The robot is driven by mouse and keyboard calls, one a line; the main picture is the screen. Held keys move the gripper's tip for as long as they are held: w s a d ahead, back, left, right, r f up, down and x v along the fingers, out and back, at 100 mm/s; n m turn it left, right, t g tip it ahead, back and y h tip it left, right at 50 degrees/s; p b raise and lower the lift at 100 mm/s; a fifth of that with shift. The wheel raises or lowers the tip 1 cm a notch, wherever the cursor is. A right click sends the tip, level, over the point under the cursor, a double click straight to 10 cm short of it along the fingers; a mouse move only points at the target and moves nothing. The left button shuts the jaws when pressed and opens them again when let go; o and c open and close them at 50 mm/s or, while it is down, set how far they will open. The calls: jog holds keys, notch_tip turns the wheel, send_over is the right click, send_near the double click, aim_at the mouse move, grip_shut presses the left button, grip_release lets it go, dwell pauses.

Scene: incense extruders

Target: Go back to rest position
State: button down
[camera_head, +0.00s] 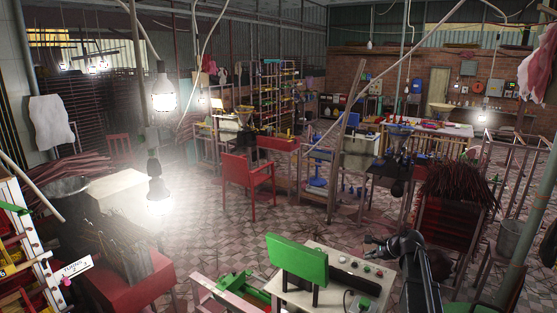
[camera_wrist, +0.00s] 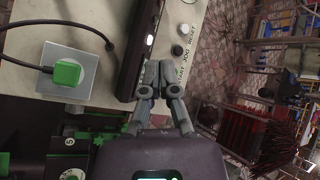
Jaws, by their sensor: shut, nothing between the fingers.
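My gripper (camera_head: 374,247) shows in the head view just above the right end of a cream machine panel (camera_head: 330,292). In the wrist view, the fingers of my gripper (camera_wrist: 160,78) come together at the tips with nothing held. They are over or beside the edge of the cream panel (camera_wrist: 108,17), near a black elongated unit (camera_wrist: 139,45) and round knobs (camera_wrist: 177,50). I cannot tell whether the fingertips touch the panel.
A green plate (camera_head: 297,260) stands upright at the panel's left. A dark red rack with brown sticks (camera_head: 455,190) stands close on the right. A red chair (camera_head: 248,175) stands farther back. Tiled floor is open at centre left.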

jog(key=s+a+f+n+g+b, duration=0.1)
jog(key=s+a+f+n+b, duration=0.1)
jog(key=s+a+f+n, duration=0.1)
jog(key=s+a+f+n+g+h+b, duration=0.1)
jog(key=s+a+f+n+b, duration=0.2)
jog(key=s+a+f, duration=0.1)
jog(key=s+a+f+n+g+b, duration=0.2)
jog(key=s+a+f+n, duration=0.1)
jog(key=s+f, duration=0.2)
jog(key=shift+s+a+h+b, duration=0.25)
jog(key=shift+s+h+b, duration=0.1)
jog(key=shift+h+b, duration=0.05)
jog(key=s+a+f+n+g+h+b, duration=0.1)
jog(key=s+a+f+n+h+b, duration=0.1)
jog(key=s, duration=0.5)
jog(key=s+a+f+n+g+h+b, duration=0.1)
jog(key=s+a+f+n+g+b, duration=0.1)
jog(key=s+f+n+b, duration=0.3)
jog(key=shift+s+a+f+n+h, duration=0.5)
jog(key=shift+s+f+n, duration=0.45)
jog(key=shift+s+n, duration=0.5)
